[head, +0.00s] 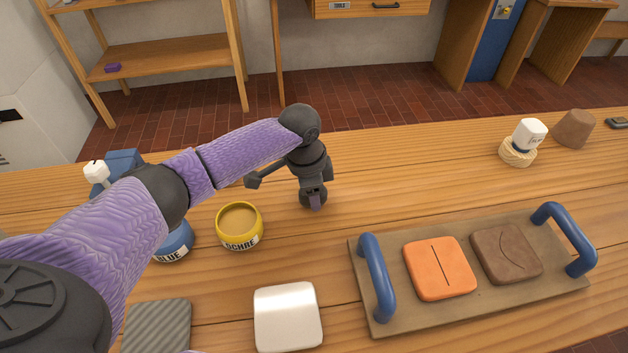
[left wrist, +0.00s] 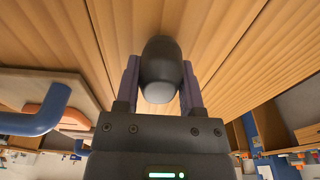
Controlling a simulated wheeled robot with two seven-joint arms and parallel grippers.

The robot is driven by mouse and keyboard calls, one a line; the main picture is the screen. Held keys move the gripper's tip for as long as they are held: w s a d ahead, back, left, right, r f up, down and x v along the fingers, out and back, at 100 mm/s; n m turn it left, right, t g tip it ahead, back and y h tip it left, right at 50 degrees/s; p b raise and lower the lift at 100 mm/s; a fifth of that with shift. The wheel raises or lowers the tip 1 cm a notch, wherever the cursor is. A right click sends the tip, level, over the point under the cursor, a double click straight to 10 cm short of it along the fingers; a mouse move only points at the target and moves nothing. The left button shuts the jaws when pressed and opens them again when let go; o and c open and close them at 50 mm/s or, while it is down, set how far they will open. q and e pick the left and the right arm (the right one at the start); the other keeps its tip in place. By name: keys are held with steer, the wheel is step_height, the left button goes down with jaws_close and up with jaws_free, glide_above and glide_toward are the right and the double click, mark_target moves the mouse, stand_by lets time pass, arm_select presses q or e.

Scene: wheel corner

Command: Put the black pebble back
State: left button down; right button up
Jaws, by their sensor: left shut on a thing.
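The black pebble (left wrist: 160,68) is a dark, smooth, rounded piece between the two fingers in the left wrist view. My left gripper (left wrist: 160,85) is shut on it, with one finger on each side. In the head view my left gripper (head: 314,200) points down over the middle of the wooden table, to the right of the yellow ochre pot. The pebble cannot be made out in the head view. Whether it touches the table is hard to tell. My right gripper is not in view.
The ochre pot (head: 239,226) and a blue pot (head: 174,243) stand left. A white tile (head: 288,317) and a grey ridged tile (head: 157,326) lie in front. A blue-handled tray (head: 400,318) holds orange (head: 440,268) and brown (head: 506,254) tiles. The table behind the tray is mostly clear.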

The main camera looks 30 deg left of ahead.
arm_select(q)
steer(key=shift+f, duration=0.15)
steer(key=shift+f, duration=0.15)
steer(key=shift+c, duration=1)
jaws_free()
steer(key=shift+f, duration=0.1)
